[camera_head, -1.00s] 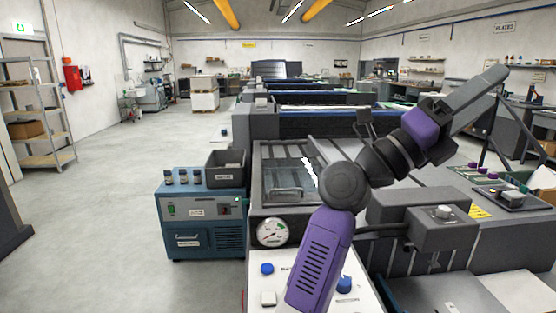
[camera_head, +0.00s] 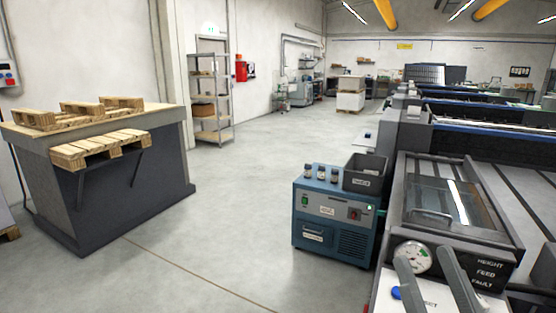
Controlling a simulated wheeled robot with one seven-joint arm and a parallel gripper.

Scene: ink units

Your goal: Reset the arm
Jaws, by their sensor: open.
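My gripper (camera_head: 423,252) shows at the bottom right as two grey fingers pointing up, spread apart with nothing between them. The rest of my arm is below the picture's edge. The fingers stand in front of the press's control panel (camera_head: 383,303) and partly cover its round gauge (camera_head: 413,257). I cannot tell how far the fingers are from the panel.
A blue unit (camera_head: 335,222) with small bottles and a grey bin (camera_head: 365,174) on top stands left of the press (camera_head: 470,250). A workbench (camera_head: 100,190) with wooden pallets (camera_head: 98,147) is at the left. The floor (camera_head: 225,230) between them is clear.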

